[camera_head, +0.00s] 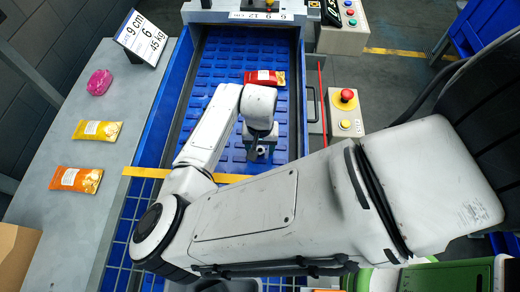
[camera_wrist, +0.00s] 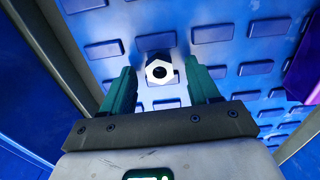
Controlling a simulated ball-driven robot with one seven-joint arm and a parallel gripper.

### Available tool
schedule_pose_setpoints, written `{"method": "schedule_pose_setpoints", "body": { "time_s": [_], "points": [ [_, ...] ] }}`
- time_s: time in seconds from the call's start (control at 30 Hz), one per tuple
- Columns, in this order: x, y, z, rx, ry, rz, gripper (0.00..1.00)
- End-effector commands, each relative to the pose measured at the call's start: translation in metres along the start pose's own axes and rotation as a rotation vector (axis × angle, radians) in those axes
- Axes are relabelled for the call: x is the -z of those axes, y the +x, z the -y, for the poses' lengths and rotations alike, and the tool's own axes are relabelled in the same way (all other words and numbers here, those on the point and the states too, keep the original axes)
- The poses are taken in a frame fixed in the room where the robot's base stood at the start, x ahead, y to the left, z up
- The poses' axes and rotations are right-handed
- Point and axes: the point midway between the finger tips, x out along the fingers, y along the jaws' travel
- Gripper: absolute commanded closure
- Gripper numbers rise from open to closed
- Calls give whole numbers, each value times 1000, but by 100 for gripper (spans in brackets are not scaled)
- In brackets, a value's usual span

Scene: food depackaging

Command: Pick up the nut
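The nut (camera_wrist: 162,72) is a pale, six-sided piece with a dark hole. In the wrist view it lies on the blue studded conveyor surface (camera_wrist: 188,12), just beyond and between my fingertips. My gripper (camera_wrist: 162,78) is open, with one green finger on each side of the nut and a visible gap to both. In the head view my gripper (camera_head: 259,152) points down over the blue conveyor (camera_head: 222,60), low near its near end. The nut is too small and too hidden there to make out surely.
A red packet (camera_head: 265,78) lies on the conveyor beyond my gripper. A yellow packet (camera_head: 97,131), an orange packet (camera_head: 76,179) and a pink item (camera_head: 99,82) lie on the grey side table (camera_head: 60,225). A yellow strip (camera_head: 146,172) crosses the conveyor's near end. A red emergency button (camera_head: 347,95) stands right.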

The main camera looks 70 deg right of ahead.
Motion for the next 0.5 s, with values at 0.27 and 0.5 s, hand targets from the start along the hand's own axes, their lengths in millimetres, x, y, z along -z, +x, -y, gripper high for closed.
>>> {"method": "schedule_pose_setpoints", "body": {
  "time_s": [0.27, 0.5],
  "points": [
    [0, 0, 0, 0, 0, 0, 65],
    [0, 0, 0, 0, -1, 0, 88]
  ]
}}
